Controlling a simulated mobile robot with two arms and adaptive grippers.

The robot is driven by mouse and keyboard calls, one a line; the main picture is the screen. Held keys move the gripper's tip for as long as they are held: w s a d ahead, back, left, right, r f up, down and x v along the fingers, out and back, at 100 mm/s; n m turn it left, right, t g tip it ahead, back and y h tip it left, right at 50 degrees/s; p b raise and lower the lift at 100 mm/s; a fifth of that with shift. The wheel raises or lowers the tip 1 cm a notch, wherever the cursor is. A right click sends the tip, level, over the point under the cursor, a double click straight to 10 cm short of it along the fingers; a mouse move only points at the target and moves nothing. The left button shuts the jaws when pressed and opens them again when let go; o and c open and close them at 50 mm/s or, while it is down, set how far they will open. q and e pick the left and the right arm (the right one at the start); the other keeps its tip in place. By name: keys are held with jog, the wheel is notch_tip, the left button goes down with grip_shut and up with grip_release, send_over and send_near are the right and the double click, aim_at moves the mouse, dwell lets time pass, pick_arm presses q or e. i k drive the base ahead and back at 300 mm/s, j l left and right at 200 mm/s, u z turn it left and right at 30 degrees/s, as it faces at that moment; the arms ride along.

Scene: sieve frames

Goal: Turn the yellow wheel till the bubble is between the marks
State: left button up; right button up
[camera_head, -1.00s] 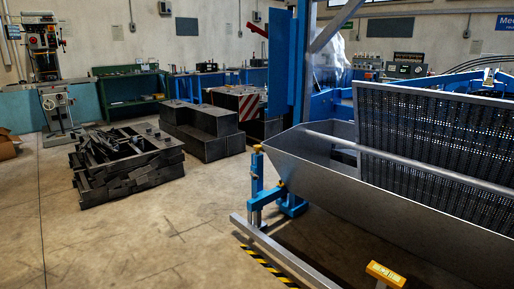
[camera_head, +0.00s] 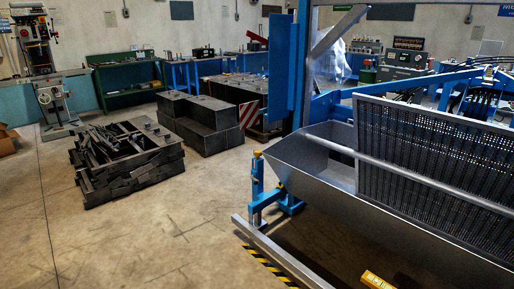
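A small yellow piece (camera_head: 258,153) sits on top of a blue upright post (camera_head: 257,180) at the left end of the grey sieve trough. It may be the yellow wheel, but it is too small to tell. A yellow block (camera_head: 378,280) with a pale window, like a spirit level, shows at the bottom edge, partly cut off. Its bubble and marks cannot be made out. The sieve's perforated dark panel (camera_head: 430,150) stands in the grey trough (camera_head: 345,205) on the right. Neither of my grippers is in view.
A grey rail (camera_head: 280,256) lies low in front of the trough, beside yellow-black floor tape (camera_head: 262,263). Dark metal stacks (camera_head: 127,160) and dark blocks (camera_head: 200,123) stand on the left. The concrete floor (camera_head: 150,235) at front left is clear.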

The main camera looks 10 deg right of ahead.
aim_at(257, 153)
jog(key=i+j, duration=0.2)
jog(key=i, duration=0.3)
jog(key=i+j+z, duration=0.1)
jog(key=i, duration=0.4)
jog(key=i+j, duration=0.35)
jog(key=i, duration=0.15)
jog(key=i+j+z, duration=0.1)
jog(key=i+j, duration=0.15)
jog(key=i, duration=0.25)
